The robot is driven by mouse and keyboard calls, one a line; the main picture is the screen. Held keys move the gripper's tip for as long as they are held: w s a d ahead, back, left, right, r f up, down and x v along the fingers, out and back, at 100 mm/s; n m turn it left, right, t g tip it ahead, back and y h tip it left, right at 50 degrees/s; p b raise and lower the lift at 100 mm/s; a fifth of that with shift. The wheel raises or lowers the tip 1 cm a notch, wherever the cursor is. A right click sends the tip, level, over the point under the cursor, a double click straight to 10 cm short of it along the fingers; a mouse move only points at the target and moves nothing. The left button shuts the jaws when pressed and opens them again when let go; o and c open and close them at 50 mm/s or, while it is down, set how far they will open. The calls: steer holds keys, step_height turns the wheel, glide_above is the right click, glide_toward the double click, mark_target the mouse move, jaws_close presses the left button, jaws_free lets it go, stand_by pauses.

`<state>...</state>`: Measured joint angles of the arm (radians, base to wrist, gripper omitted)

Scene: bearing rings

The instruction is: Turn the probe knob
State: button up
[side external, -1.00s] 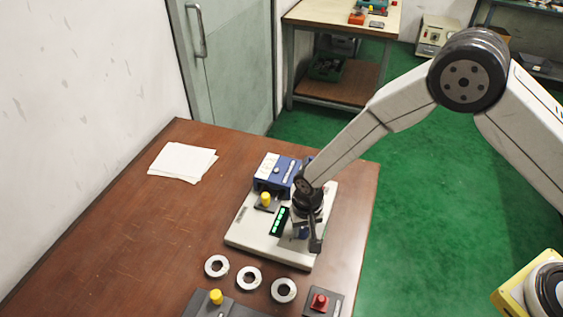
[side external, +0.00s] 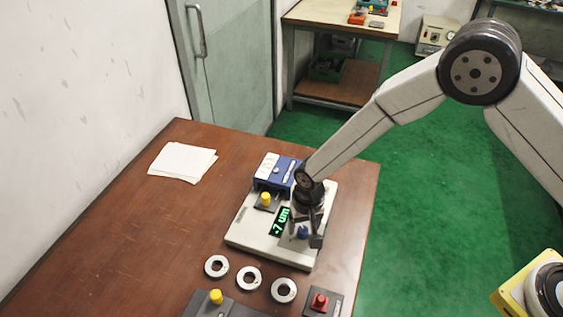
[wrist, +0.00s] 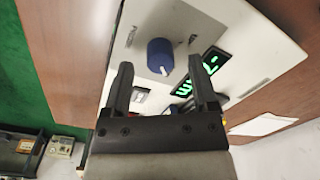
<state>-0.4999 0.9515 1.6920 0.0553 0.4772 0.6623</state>
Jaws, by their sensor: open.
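The blue knob (wrist: 160,55) with a white pointer line stands on the light panel of the measuring device. In the wrist view it lies just beyond and between my fingertips, with space on both sides. My gripper (wrist: 160,68) is open and empty. In the side view my gripper (side external: 307,230) is low over the device's right front, and the blue knob (side external: 303,232) shows partly behind its fingers. The green display (side external: 281,221) beside the knob reads "-7 um"; in the wrist view the display (wrist: 200,72) appears turned round.
A blue unit (side external: 275,171) and a yellow knob (side external: 265,199) sit at the device's back. Three metal rings (side external: 249,278) lie in front of it. A red button box (side external: 320,302) is at the front right. Paper (side external: 182,161) lies on the clear left table area.

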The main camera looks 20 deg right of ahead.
mark_target(307, 228)
steer(key=shift+d+r, duration=0.1)
steer(key=shift+r, duration=2.95)
steer(key=shift+d+r, duration=0.1)
steer(key=shift+d+r, duration=0.15)
steer(key=shift+d, duration=0.1)
steer(key=s+d+r+t, duration=0.1)
steer(key=s+d+r, duration=0.2)
steer(key=d, duration=0.4)
steer(key=s+d+r+n, duration=0.1)
steer(key=s+d+r, duration=0.3)
steer(key=d, duration=0.3)
steer(key=s+d+r+n+t, duration=0.1)
steer(key=s+d+r, duration=0.3)
steer(key=d, duration=0.4)
steer(key=shift+s+t, duration=0.3)
steer(key=shift+s, duration=0.55)
